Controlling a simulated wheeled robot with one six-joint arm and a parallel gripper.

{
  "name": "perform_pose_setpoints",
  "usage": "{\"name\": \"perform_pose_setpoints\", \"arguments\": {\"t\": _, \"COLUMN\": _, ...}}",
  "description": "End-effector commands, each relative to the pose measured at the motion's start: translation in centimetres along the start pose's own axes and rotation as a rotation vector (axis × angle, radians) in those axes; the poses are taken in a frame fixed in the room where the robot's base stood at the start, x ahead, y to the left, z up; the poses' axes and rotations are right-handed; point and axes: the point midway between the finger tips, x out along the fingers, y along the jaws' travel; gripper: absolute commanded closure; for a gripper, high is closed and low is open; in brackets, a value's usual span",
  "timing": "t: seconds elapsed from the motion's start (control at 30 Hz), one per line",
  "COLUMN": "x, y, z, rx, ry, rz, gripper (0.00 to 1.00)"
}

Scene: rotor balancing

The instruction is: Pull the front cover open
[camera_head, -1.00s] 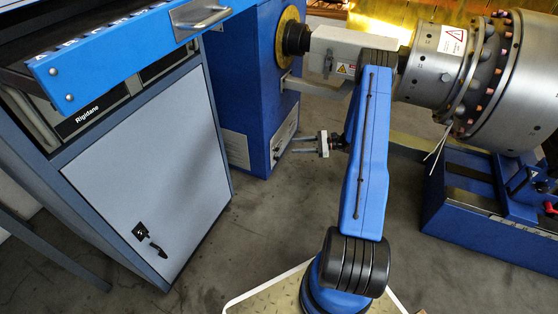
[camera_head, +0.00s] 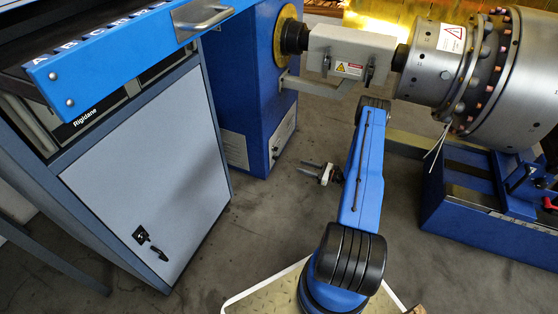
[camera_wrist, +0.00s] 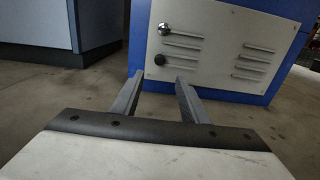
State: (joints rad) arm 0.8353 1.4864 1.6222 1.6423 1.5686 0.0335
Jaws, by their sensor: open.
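The same panel (camera_head: 284,137) is small and seen at an angle in the head view. My gripper (camera_wrist: 158,76) is open and empty, its two fingers pointing at the panel's lower left part. In the head view my gripper (camera_head: 306,167) is low, to the right of the pedestal's front. The fingers appear apart from the panel.
A grey cabinet (camera_head: 150,180) with a closed, latched door stands at the left, under a blue drawer (camera_head: 130,50) that juts out. The large metal rotor (camera_head: 510,75) is at the right on a blue stand (camera_head: 480,220). Bare floor lies between.

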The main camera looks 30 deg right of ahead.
Motion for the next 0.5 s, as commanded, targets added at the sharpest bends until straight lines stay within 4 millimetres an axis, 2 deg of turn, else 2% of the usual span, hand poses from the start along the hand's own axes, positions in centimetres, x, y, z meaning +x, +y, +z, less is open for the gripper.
{"name": "perform_pose_setpoints", "arguments": {"t": 0.5, "x": 9.3, "y": 0.1, "z": 0.0, "rx": -0.001, "ry": 0.000, "rz": 0.003, "gripper": 0.60}}
